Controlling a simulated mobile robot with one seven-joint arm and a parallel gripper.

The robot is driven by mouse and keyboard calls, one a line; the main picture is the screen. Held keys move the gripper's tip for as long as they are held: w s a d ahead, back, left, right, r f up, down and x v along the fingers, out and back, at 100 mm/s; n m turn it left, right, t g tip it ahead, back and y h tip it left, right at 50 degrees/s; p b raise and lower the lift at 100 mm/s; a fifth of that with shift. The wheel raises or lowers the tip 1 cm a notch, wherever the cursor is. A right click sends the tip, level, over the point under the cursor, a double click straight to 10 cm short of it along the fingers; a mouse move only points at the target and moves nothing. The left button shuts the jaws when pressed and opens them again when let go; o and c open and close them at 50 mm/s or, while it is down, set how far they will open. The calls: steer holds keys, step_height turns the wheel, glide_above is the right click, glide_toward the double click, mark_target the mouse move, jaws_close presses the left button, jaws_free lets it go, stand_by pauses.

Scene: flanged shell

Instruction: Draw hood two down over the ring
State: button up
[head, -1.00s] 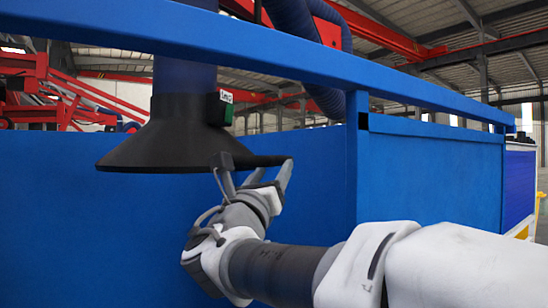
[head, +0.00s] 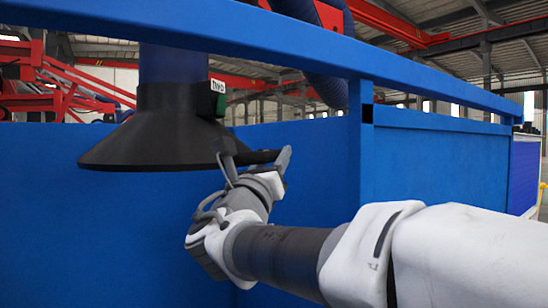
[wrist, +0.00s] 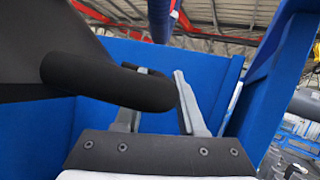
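Hood two, a black flared cone (head: 150,140) with a white label reading "TWO", hangs from a blue duct at left in the head view. A black bar handle (head: 258,157) sticks out from its right side. My gripper (head: 256,163) is at this handle, its grey fingers spread well apart. In the wrist view the handle (wrist: 120,85) crosses in front of the left finger, and its rounded end lies close to the right finger (wrist: 188,100). Whether it touches either finger is unclear. The hood fills the wrist view's left edge. I cannot see the ring.
A blue rail (head: 250,48) runs across in front of the hood's duct to a blue post (head: 362,140). Blue panels (head: 435,165) stand behind and to the right of my arm. Red steelwork shows in the background.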

jaws_close()
stand_by(1.1)
